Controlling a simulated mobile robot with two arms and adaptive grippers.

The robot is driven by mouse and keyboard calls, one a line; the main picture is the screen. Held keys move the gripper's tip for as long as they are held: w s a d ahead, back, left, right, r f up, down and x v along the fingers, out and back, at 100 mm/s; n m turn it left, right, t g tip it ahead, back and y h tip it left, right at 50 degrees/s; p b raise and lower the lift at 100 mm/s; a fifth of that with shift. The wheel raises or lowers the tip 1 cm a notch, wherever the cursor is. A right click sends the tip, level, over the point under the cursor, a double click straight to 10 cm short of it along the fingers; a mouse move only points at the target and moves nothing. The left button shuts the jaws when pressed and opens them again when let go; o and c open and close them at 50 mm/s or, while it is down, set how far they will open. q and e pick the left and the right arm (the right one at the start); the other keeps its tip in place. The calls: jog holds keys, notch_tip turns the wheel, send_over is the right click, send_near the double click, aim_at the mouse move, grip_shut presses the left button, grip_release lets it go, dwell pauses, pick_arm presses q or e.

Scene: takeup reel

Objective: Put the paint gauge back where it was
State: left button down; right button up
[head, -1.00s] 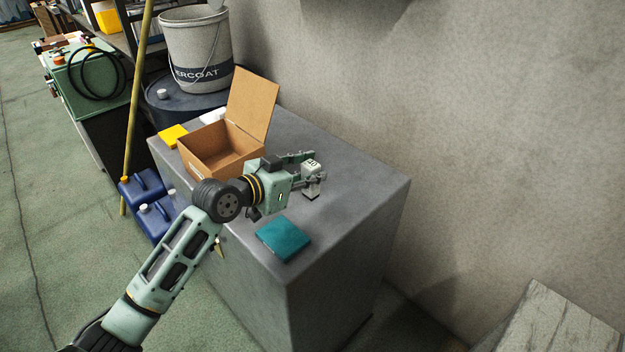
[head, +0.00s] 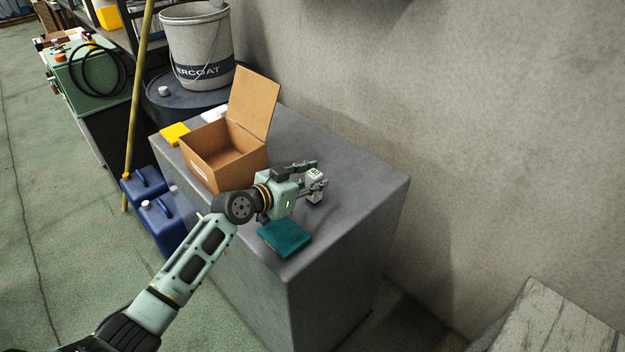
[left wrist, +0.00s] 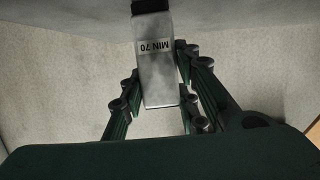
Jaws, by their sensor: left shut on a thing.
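The paint gauge (head: 315,187) is a small light-grey metal block above the right part of the grey cabinet top. In the left wrist view the gauge (left wrist: 158,82) shows a "MIN 70" label, upside down, and sits between the two fingers. My left gripper (head: 318,181) is shut on it; its fingers also show in the left wrist view (left wrist: 155,95). The gauge looks about upright. I cannot tell whether its bottom touches the cabinet top. My right gripper is not in view.
The grey cabinet (head: 365,190) also bears an open cardboard box (head: 215,165), a teal flat case (head: 286,238), a yellow item (head: 174,134) and a white item (head: 214,112). A wall (head: 450,110) stands behind. The top's right part is clear.

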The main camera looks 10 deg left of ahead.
pick_arm(q)
jog(key=c, duration=1.8)
grip_release()
jog(key=shift+f, duration=0.1)
jog(key=o, duration=0.5)
jog(key=shift+c, duration=0.2)
jog(key=shift+r, duration=0.25)
jog(key=b+v, duration=0.2)
jog(key=v, duration=0.9)
jog(key=shift+f, duration=0.15)
jog(key=shift+s+a+r, duration=0.25)
jog(key=shift+s, duration=0.2)
